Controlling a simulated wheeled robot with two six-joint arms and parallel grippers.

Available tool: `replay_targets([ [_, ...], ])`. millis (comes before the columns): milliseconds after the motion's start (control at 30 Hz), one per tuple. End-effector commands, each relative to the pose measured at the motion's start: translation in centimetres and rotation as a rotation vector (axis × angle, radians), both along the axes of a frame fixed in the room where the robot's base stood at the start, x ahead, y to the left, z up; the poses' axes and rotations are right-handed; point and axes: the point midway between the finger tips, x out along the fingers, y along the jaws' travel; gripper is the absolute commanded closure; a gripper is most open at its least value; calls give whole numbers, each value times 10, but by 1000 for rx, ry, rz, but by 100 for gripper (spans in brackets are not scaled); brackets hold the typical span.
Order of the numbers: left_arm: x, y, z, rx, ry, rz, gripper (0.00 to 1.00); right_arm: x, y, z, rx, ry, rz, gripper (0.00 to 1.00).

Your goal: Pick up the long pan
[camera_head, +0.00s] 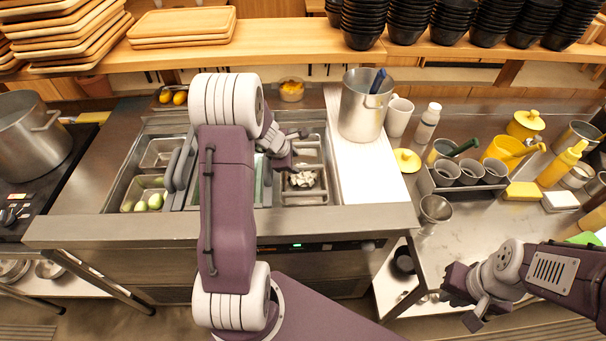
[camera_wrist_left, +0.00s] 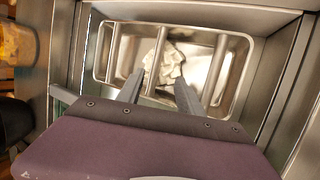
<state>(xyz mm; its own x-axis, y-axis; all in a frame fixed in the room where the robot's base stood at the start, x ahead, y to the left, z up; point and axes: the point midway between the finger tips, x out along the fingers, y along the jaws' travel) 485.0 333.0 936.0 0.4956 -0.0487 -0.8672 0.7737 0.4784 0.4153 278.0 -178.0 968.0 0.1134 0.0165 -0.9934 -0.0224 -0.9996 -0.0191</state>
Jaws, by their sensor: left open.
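A long steel pan (camera_head: 303,197) with white chunks in it sits in the counter well. In the left wrist view this pan (camera_wrist_left: 240,62) lies below and ahead of the fingers, with bars across it. My left gripper (camera_head: 292,150) is open above the pan's far part. In the left wrist view its two fingers (camera_wrist_left: 160,92) are apart, with the white chunks (camera_wrist_left: 170,65) beyond them and nothing between them. Whether the fingers touch the pan I cannot tell. My right gripper (camera_head: 468,302) hangs at the lower right, away from the counter; its jaw opening is unclear.
My left arm hides the middle of the well. Other steel pans (camera_head: 158,154) sit at its left. A tall steel pot (camera_head: 362,112) stands on the white board (camera_head: 375,175) at the right. Cups in a rack (camera_head: 465,188) are further right.

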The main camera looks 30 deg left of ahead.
Motion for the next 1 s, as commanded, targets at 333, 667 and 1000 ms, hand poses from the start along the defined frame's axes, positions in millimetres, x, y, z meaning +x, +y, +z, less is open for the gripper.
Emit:
replay_targets([
  [333, 22, -2, -37, 1, 0, -3, 57, 0, 0, -11, 0, 0, 0, 88],
  [667, 47, -1, -77, 1, 1, -2, 57, 0, 0, -13, 0, 0, 0, 88],
  [1000, 50, -1, -81, 1, 0, -2, 57, 0, 0, -13, 0, 0, 0, 88],
])
